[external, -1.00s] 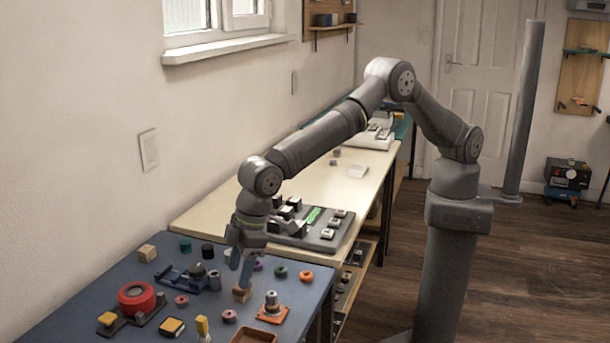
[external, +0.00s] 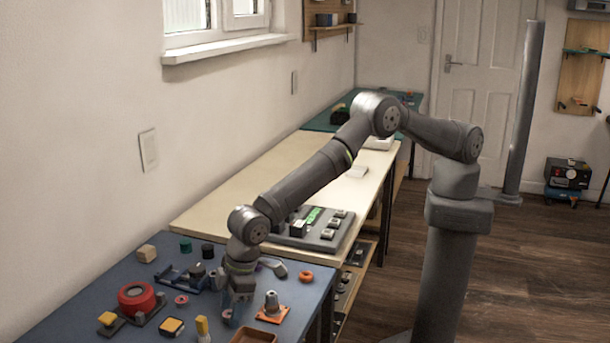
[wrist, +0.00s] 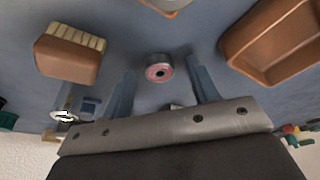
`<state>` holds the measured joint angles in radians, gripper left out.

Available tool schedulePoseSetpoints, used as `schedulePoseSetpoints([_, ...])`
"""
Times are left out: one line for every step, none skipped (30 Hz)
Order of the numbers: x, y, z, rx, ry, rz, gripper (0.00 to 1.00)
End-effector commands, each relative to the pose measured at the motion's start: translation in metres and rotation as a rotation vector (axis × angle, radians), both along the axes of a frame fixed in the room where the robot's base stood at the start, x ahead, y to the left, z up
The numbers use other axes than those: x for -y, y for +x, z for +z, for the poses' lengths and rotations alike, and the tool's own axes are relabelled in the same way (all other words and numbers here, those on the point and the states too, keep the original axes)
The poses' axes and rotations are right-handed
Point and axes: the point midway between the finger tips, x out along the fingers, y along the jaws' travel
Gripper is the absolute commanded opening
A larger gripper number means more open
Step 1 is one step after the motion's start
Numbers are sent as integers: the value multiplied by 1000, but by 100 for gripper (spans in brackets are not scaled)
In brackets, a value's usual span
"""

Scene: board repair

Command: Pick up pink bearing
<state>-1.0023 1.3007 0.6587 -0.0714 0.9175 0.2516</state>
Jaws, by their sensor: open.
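The pink bearing (wrist: 158,72), a short grey cylinder with a pink ring face, sits on the blue bench top. In the wrist view it lies between my gripper's (wrist: 160,80) two blue fingers, level with the tips, with a visible gap on each side. In the external view my gripper (external: 236,312) is low over the bench, pointing down, and largely hides the bearing. The fingers are open and empty. I cannot tell how far the tips are above the bench.
A brown tray (wrist: 285,42) is on the right and a wooden brush (wrist: 68,58) on the left in the wrist view. In the external view, an orange block with a grey post (external: 272,307) stands just right of my gripper. A red round part (external: 137,298) is farther left.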

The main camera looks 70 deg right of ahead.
Motion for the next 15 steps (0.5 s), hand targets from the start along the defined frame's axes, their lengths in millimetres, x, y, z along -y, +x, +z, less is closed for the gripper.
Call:
schedulePoseSetpoints([0,0,0,0,0,0,55])
schedulePoseSetpoints([0,0,0,0,0,0,55])
schedulePoseSetpoints([0,0,0,0,0,0,55])
schedulePoseSetpoints([0,0,0,0,0,0,51])
schedulePoseSetpoints([0,0,0,0,0,0,45])
schedulePoseSetpoints([0,0,0,0,0,0,37])
schedulePoseSetpoints([0,0,0,0,0,0,31])
schedulePoseSetpoints([0,0,0,0,0,0,25])
schedulePoseSetpoints([0,0,0,0,0,0,18])
schedulePoseSetpoints([0,0,0,0,0,0,12])
schedulePoseSetpoints([0,0,0,0,0,0,7])
schedulePoseSetpoints([0,0,0,0,0,0,7])
schedulePoseSetpoints([0,0,0,0,0,0,6])
schedulePoseSetpoints([0,0,0,0,0,0,6])
schedulePoseSetpoints([0,0,0,0,0,0,6])
